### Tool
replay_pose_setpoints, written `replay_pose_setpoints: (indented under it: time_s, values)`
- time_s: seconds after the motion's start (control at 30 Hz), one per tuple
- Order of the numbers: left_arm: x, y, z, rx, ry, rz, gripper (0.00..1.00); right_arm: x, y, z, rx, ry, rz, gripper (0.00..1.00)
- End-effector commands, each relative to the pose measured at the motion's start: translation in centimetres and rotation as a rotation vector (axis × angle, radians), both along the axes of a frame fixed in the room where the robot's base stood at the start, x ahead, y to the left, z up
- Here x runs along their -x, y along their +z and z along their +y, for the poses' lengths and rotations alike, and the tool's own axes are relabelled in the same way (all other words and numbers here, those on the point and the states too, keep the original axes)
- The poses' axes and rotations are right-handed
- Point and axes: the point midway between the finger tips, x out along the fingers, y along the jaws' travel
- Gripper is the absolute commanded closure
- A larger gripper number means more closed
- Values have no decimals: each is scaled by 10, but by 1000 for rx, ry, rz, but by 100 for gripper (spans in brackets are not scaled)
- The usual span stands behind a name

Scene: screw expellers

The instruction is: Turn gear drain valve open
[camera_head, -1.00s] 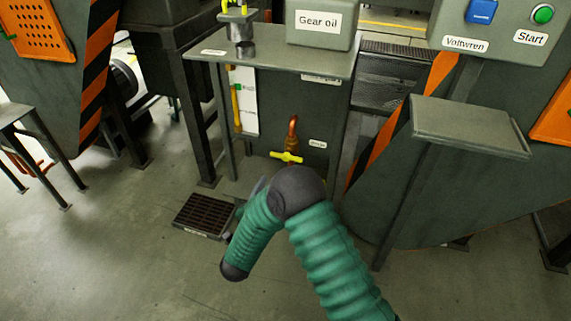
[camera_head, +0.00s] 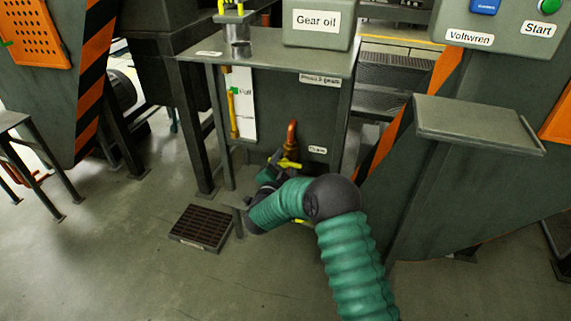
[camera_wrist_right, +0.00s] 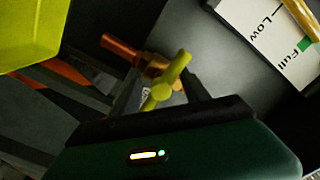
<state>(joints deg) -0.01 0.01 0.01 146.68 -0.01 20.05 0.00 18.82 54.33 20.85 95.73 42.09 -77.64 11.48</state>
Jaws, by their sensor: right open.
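The gear drain valve has a yellow handle (camera_head: 290,163) on a copper pipe (camera_head: 292,133), on the front of the gear oil cabinet under its top plate. My right arm reaches up from the bottom, and my right gripper (camera_head: 270,172) is beside the handle on its left, partly hidden by my own wrist. In the right wrist view the yellow handle (camera_wrist_right: 165,82) stands just beyond the dark gripper body, with the copper pipe (camera_wrist_right: 122,49) behind it. The right gripper is open; whether it touches the handle I cannot tell. My left gripper is out of view.
A Gear oil box (camera_head: 318,24) sits on the top plate. A yellow-edged level gauge (camera_head: 243,100) is left of the valve. A floor drain grate (camera_head: 202,228) lies below left. A grey shelf (camera_head: 478,125) juts out at right. Open floor lies at lower left.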

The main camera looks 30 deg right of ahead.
Motion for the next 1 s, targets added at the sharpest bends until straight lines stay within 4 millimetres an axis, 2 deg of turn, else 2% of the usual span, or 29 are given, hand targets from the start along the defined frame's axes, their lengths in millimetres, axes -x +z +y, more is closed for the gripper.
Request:
replay_pose_setpoints:
  time_s: [0.03,0.43,1.0]
  values:
    - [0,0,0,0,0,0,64,0,0,0,0,0,0,49]
    - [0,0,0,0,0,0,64,1,-1,0,-1,-1,2,100]
    - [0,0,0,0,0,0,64,1,-2,0,-3,-1,4,100]
